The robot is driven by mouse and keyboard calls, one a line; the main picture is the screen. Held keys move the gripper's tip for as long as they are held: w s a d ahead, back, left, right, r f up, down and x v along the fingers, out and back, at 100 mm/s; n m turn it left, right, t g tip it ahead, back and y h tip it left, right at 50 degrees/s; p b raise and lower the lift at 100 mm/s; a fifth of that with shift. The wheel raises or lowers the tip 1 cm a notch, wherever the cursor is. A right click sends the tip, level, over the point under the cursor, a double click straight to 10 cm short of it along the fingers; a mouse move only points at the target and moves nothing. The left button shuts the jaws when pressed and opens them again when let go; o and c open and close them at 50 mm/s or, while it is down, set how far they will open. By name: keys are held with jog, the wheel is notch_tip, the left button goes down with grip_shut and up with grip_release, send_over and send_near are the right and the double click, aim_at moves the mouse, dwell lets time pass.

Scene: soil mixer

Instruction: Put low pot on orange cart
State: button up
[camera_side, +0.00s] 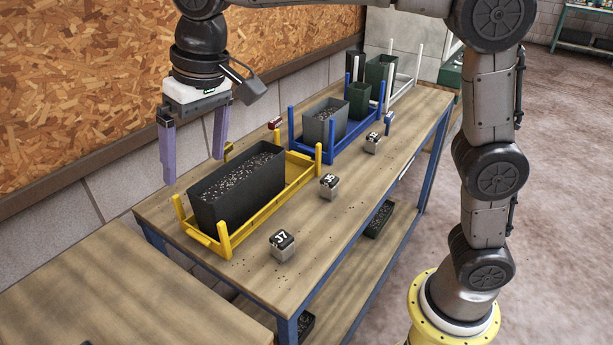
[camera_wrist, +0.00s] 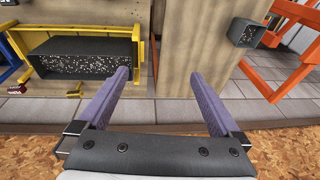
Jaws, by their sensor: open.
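A long, low dark pot (camera_side: 238,192) filled with speckled soil sits in a yellow cart (camera_side: 282,203) on the wooden table. It also shows at the upper left of the wrist view (camera_wrist: 85,57). An orange cart (camera_wrist: 265,82) stands at the right of the wrist view; it is partly cut off and out of the side view. A small grey pot (camera_wrist: 242,35) with soil is by its frame; I cannot tell whether it rests on it. My gripper (camera_side: 194,168) is open and empty, to the left of and above the long pot, fingers pointing down.
A blue cart (camera_side: 340,148) holds a grey pot (camera_side: 325,121) and a dark green pot (camera_side: 358,100). Behind it is a white cart (camera_side: 405,82) with another green pot. Small numbered blocks (camera_side: 282,244) line the table's front. A chipboard wall (camera_side: 75,85) stands close behind my gripper.

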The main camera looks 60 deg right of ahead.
jog(key=s+d+r, duration=0.1)
jog(key=s+d, duration=0.4)
jog(key=d, duration=0.3)
jog(key=s+d+f+t, duration=0.1)
jog(key=s+d+f, duration=0.2)
jog(key=s, duration=0.3)
jog(key=s+d+f+t, duration=0.1)
jog(key=s+d+f, duration=0.2)
jog(key=s, duration=0.3)
jog(key=s+d+f+t+h, duration=0.1)
jog(key=s+d+f, duration=0.2)
jog(key=s+d, duration=0.2)
jog(key=shift+s+d, duration=0.2)
jog(key=shift+s, duration=0.6)
